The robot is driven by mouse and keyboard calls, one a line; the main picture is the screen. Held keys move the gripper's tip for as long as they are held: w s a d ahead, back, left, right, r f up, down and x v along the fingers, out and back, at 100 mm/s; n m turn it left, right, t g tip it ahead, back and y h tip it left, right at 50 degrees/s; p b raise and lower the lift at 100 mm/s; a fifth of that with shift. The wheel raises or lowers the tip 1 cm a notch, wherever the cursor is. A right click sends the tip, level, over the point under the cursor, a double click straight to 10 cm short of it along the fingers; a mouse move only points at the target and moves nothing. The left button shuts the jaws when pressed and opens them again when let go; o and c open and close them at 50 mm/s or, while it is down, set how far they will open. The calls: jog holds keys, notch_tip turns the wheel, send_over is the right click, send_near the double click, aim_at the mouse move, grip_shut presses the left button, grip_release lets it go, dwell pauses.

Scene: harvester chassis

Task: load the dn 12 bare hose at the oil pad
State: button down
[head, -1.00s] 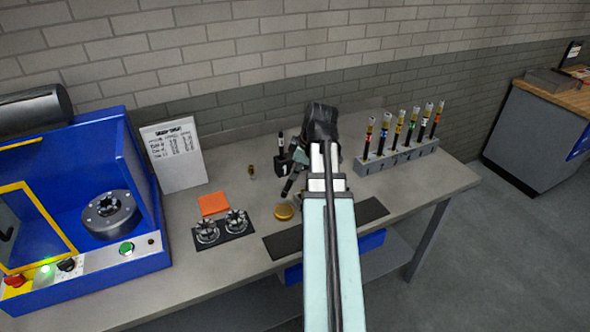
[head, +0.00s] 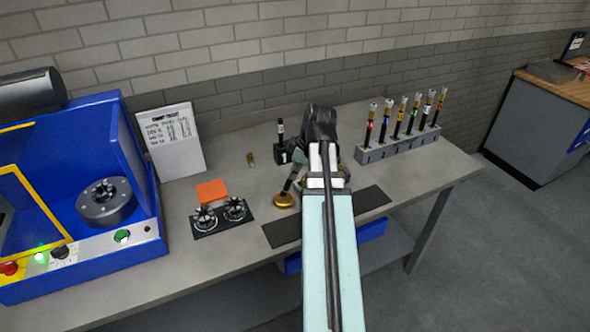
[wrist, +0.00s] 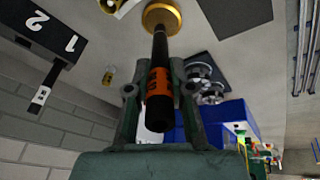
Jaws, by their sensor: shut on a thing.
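My gripper (wrist: 160,92) is shut on a black hose (wrist: 160,48) with an orange band; in the head view the hose (head: 289,184) slants down at the left of my gripper (head: 297,166). Its free end is at the round gold oil pad (head: 284,202), which also shows in the wrist view (wrist: 150,14). The end overlaps the pad in both views; I cannot tell whether it presses on it. My wrist hides part of the hose in the head view.
A black numbered block (head: 284,155) holds another hose upright. A grey rack (head: 372,155) with several hoses stands right. A small brass fitting (head: 250,159), an orange square (head: 211,190), a tray (head: 222,229) with two metal parts and a blue machine (head: 140,170) are left.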

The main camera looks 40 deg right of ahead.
jog(key=shift+f+b, duration=0.3)
jog(key=shift+f, duration=0.35)
dwell(1.9)
jog(key=shift+r+p, duration=2.4)
jog(key=shift+r, duration=1.15)
